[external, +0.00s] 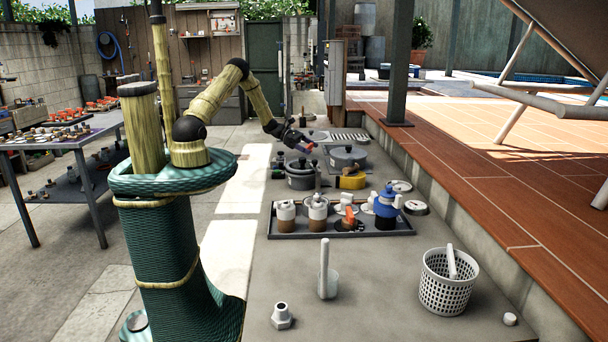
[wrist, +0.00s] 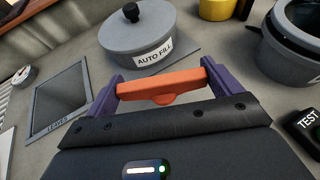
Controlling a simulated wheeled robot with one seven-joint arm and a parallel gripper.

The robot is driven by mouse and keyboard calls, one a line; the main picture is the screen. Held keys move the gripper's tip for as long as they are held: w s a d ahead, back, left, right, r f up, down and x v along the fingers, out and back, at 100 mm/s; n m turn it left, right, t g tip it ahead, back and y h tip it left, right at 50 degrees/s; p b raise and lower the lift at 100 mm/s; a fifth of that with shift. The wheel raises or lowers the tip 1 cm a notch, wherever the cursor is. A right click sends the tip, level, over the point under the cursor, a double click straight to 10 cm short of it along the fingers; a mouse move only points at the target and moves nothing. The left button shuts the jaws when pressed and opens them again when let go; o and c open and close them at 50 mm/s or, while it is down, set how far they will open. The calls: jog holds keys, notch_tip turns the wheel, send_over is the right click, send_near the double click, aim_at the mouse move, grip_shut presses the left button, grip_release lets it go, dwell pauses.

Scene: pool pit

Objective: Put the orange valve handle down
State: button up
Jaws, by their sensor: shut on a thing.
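The orange valve handle (wrist: 160,88) lies crosswise between the purple fingers of my gripper (wrist: 158,84) in the wrist view. My gripper is shut on it.
A grey lidded pot marked AUTO FILL (wrist: 148,42) and a square opening marked LEAVES (wrist: 62,95) lie beyond my fingers. A black TEST block (wrist: 305,128) is at right. A dark tray (external: 285,236) with several fittings and a white basket (external: 447,290) stand nearer the external camera.

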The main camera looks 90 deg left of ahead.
jog(key=shift+f, duration=1.05)
jog(key=shift+f, duration=0.15)
notch_tip(320, 180, down, 4)
jog(key=shift+r+p, duration=0.1)
jog(key=shift+p, duration=0.45)
jog(key=shift+s, duration=0.1)
jog(key=o, duration=0.7)
jog(key=shift+f, duration=0.2)
jog(key=shift+r, duration=0.15)
